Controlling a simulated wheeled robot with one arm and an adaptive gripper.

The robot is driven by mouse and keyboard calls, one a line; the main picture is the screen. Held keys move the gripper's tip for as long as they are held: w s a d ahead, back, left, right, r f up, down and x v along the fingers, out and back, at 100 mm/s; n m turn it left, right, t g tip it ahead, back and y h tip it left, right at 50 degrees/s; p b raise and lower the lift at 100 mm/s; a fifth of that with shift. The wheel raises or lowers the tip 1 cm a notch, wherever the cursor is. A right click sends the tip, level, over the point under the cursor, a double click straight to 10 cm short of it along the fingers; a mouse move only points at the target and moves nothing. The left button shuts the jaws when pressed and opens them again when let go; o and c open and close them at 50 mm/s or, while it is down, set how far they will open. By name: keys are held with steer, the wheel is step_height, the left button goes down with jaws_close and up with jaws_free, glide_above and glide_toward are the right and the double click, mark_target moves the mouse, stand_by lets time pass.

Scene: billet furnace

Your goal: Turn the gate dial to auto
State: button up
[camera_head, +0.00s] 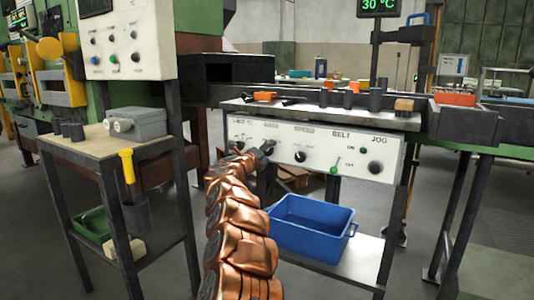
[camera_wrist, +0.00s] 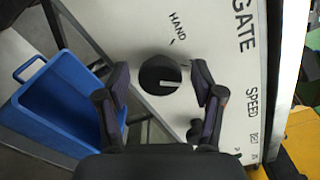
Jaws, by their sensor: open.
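The gate dial (camera_wrist: 160,74) is a round black knob with a pale pointer mark, on a white control panel (camera_head: 320,140). In the wrist view it lies between the two fingers of my gripper (camera_wrist: 160,76), which are open, one on each side. I cannot tell whether either finger touches it. The word HAND is printed near the dial, with GATE beyond it; no auto label is readable. In the head view my gripper (camera_head: 264,150) is at the left part of the panel and hides the gate dial.
The speed dial (camera_head: 300,156), green belt switch (camera_head: 334,170) and jog knob (camera_head: 375,167) are to the right on the panel. A blue bin (camera_head: 310,228) stands below on a shelf. A side table (camera_head: 90,145) with a grey box (camera_head: 137,123) is at left.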

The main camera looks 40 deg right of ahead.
steer(key=shift+v, duration=0.8)
steer(key=v, duration=1)
steer(key=shift+a, duration=0.2)
